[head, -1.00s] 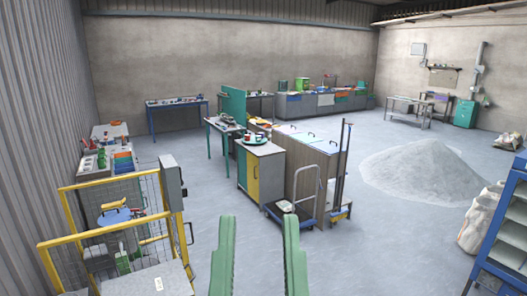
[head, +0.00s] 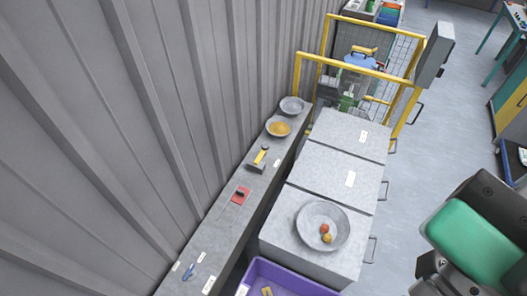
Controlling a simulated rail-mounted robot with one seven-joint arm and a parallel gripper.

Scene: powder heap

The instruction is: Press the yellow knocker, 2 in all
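A small yellow piece with a dark block at its lower end, which looks like the yellow knocker (head: 262,156), sits on the narrow grey ledge (head: 228,222) along the corrugated wall in the head view. Nothing of mine touches it. A green and dark part of my arm or gripper (head: 475,243) shows at the lower right edge, well apart from the ledge. It is cut off by the frame, and no pair of fingertips can be made out.
Two bowls, one with yellowish contents (head: 278,127), and a red piece (head: 240,195) share the ledge. Grey boxes (head: 330,170) stand beside it, the nearest bearing a bowl (head: 342,222). A purple bin (head: 290,276) is in front. A yellow-framed cage (head: 410,105) stands behind.

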